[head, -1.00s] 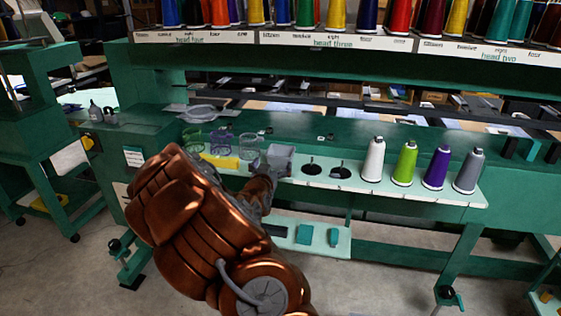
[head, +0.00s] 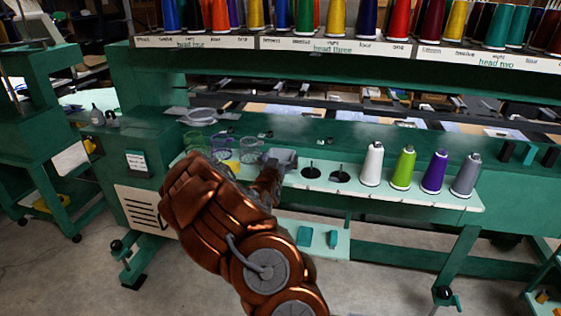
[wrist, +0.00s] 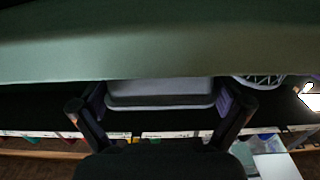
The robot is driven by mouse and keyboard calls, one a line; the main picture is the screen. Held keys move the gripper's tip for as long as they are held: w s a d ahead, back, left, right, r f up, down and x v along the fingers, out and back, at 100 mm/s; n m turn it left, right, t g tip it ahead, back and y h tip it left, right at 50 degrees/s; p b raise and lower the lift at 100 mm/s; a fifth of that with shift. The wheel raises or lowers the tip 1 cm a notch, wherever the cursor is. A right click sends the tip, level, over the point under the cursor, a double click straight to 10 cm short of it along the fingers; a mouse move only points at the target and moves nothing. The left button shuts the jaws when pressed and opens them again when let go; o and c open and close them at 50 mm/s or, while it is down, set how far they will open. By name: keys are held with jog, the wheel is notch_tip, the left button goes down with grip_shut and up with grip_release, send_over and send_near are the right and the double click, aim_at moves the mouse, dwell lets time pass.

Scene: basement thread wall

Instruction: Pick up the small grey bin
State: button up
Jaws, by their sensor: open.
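The small grey bin (head: 284,156) stands on the pale shelf of the green machine, right of the mesh cups. My gripper (head: 270,172) is at the bin's near side, partly hidden by my copper arm. In the wrist view the bin (wrist: 160,92) lies between my two open fingers (wrist: 161,106), one on each side. I cannot tell whether either finger touches it. The bin's lower part is hidden in the head view.
Mesh cups (head: 221,147) and a yellow item (head: 230,168) are left of the bin. Two dark spool holders (head: 311,171) are right of it, then white (head: 373,165), green (head: 403,168), purple (head: 434,173) and grey (head: 466,176) cones. A lower shelf (head: 318,240) holds teal blocks.

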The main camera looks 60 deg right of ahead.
jog(key=shift+w+d, duration=0.2)
jog(key=shift+d, duration=0.5)
jog(key=c, duration=0.8)
jog(key=shift+o, duration=0.2)
jog(key=shift+r, duration=0.1)
notch_tip(320, 180, up, 10)
jog(key=b, duration=0.2)
